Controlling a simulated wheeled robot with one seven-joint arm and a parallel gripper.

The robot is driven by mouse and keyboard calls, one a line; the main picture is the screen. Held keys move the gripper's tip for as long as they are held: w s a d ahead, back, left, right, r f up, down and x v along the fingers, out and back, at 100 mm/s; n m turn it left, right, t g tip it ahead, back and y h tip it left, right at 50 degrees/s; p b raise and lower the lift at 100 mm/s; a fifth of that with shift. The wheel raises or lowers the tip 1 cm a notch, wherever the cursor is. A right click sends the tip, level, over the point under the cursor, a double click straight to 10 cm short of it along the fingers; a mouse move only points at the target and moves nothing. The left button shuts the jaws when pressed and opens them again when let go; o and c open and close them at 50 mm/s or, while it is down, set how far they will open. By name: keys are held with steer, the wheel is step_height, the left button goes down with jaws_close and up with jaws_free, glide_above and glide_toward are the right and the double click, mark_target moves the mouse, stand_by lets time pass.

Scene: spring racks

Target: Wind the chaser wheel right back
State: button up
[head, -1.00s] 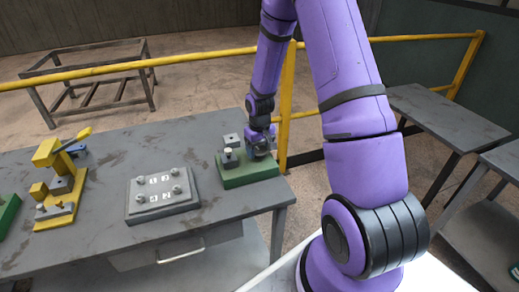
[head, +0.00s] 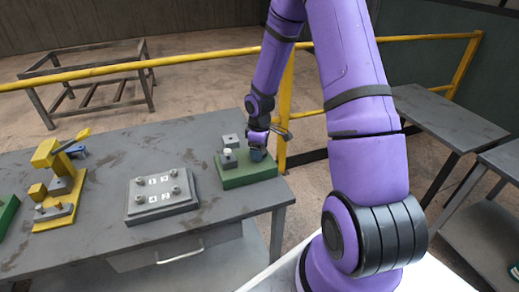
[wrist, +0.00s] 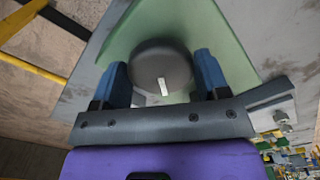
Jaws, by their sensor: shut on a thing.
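The wheel, a dark round knob with a pale mark (wrist: 160,68), sits on a green base in the wrist view. The green base (head: 245,178) stands at the right end of the grey table in the head view. My gripper (wrist: 165,84) is shut on the wheel, with one blue finger at each side of its rim. The pale mark points toward my palm in the wrist view. In the head view my gripper (head: 258,152) hides most of the wheel. A small grey block with a white-topped knob (head: 228,153) stands beside it on the base.
A grey plate with numbered marks and knobs (head: 162,196) lies mid-table. A yellow fixture (head: 60,188) stands at the left. A yellow rail (head: 200,58) runs behind the table, with a post (head: 287,95) close to my forearm. Bare tabletop lies between the fixtures.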

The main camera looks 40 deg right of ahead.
stand_by(0.3)
steer(key=o, duration=0.9)
step_height(320, 180, up, 11)
steer(key=shift+f, duration=0.1)
stand_by(0.4)
